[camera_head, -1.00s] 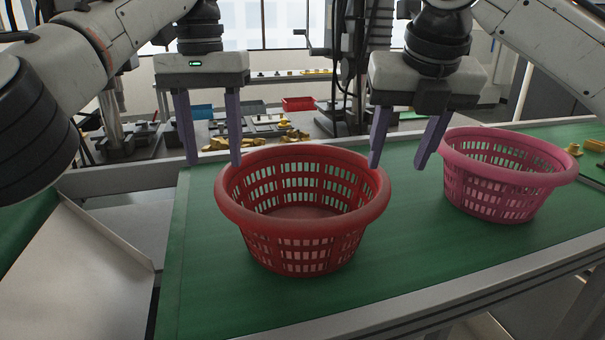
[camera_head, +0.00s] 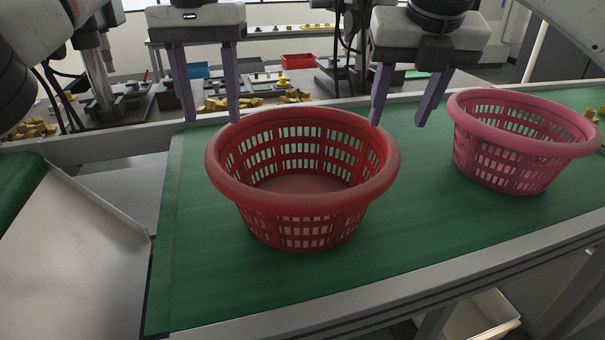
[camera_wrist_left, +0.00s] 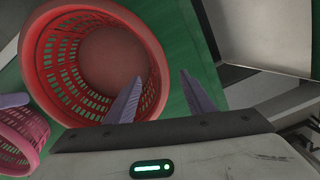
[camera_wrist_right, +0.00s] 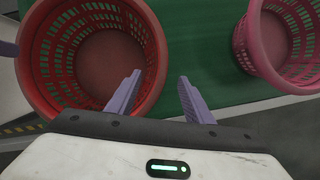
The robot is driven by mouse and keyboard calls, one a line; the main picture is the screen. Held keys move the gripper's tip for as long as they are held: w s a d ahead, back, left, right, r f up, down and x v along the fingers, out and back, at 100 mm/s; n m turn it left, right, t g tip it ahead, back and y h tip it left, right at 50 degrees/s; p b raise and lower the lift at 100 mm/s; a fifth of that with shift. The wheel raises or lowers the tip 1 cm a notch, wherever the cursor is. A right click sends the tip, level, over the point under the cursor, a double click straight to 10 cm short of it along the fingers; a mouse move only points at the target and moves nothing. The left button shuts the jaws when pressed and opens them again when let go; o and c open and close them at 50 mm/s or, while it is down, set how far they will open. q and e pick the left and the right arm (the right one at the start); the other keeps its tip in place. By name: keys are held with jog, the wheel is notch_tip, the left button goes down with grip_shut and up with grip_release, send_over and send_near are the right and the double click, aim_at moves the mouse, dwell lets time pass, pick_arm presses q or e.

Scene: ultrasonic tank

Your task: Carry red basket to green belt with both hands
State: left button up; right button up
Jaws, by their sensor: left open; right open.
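The red basket (camera_head: 303,205), round with slotted walls, stands upright and empty on a green belt (camera_head: 200,290). My left gripper (camera_head: 211,121) is open and empty at the basket's far left rim. In the left wrist view, one finger overlaps the basket wall (camera_wrist_left: 55,70) and the other is outside over the belt. My right gripper (camera_head: 398,124) is open and empty at the far right rim. In the right wrist view, one finger overlaps the basket wall (camera_wrist_right: 150,60) and the other is over the belt. I cannot tell whether any finger touches the rim.
A pink basket (camera_head: 510,150) stands on the same belt to the right, close to my right gripper. A metal tray (camera_head: 75,250) is at the left, beside another green surface (camera_head: 15,190). A bench with yellow parts (camera_head: 262,99) is behind. The belt's front is clear.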

aim_at(217, 141)
pick_arm(q)
notch_tip(217, 141, down, 8)
jog(key=shift+f, duration=0.15)
pick_arm(e)
jog(key=x, duration=0.8)
jog(key=shift+w+f, duration=0.1)
jog(key=shift+w, duration=0.05)
pick_arm(q)
grip_shut()
pick_arm(e)
grip_shut()
